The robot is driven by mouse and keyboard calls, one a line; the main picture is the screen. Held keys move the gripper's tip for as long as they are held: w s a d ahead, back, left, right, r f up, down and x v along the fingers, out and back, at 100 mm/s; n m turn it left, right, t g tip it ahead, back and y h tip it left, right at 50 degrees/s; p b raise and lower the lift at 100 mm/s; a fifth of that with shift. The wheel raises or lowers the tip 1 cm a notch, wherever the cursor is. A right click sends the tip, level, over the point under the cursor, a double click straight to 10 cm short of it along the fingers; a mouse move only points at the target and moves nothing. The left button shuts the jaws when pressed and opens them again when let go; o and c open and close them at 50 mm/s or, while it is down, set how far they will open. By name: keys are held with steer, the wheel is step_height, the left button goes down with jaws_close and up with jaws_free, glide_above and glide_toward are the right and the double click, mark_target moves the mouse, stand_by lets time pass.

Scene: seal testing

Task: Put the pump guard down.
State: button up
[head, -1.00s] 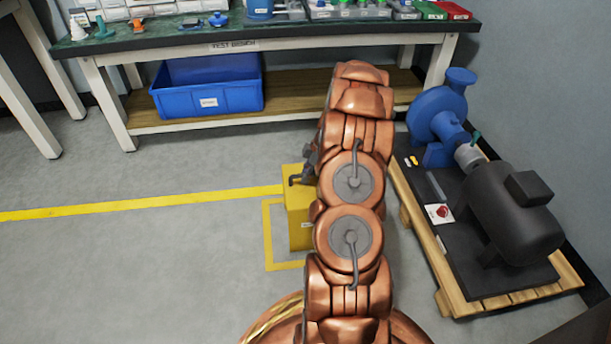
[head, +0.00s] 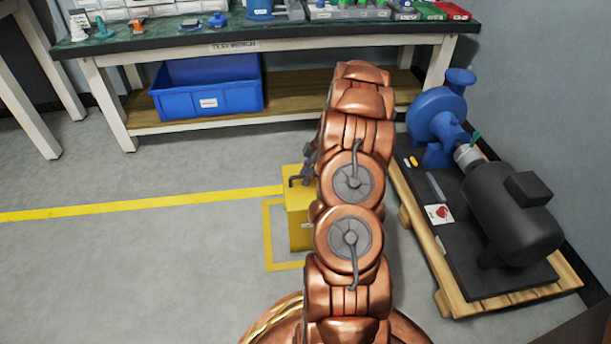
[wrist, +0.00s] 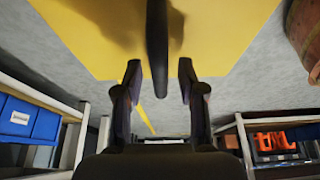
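The pump guard (head: 299,217) is a yellow box with a dark handle on top. It stands upright on the floor at the yellow floor outline, and my copper arm hides its right part in the head view. In the wrist view its yellow top (wrist: 90,35) fills the upper part, with the dark handle (wrist: 157,45) in the middle. My gripper (wrist: 159,70) is open, with one finger on each side of the handle and a visible gap on both sides. In the head view my gripper (head: 309,163) is mostly hidden beside my arm.
The pump and motor skid (head: 470,245) stands on a wooden pallet (head: 440,275) close to the right of my arm. The test bench (head: 270,42) is behind, with a blue bin (head: 208,98) on its lower shelf. The floor to the left is clear.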

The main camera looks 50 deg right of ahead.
steer(key=p+v, duration=0.4)
steer(key=v, duration=0.7)
steer(key=s+a+r+m+g, duration=0.1)
steer(key=a+r, duration=0.3)
steer(key=a, duration=0.5)
steer(key=s+a+r+m+g, duration=0.1)
steer(key=a+r, duration=0.3)
steer(key=a, duration=0.6)
steer(key=s+a+r+m+g, duration=0.1)
steer(key=a+r, duration=0.4)
steer(key=a, duration=0.4)
steer(key=s+a+r+m+g+h, duration=0.1)
steer(key=s+a+r+m+g, duration=0.15)
steer(key=s+a, duration=0.8)
steer(key=s+a+m+h, duration=0.2)
steer(key=s+m, duration=0.3)
steer(key=s, duration=0.9)
steer(key=shift+a+r+h, duration=0.3)
steer(key=shift+r, duration=0.05)
steer(key=shift+r, duration=0.1)
step_height(320, 180, up, 43)
steer(key=t+p, duration=0.1)
steer(key=p, duration=3.9)
steer(key=shift+f+p, duration=0.25)
steer(key=shift+p, duration=0.1)
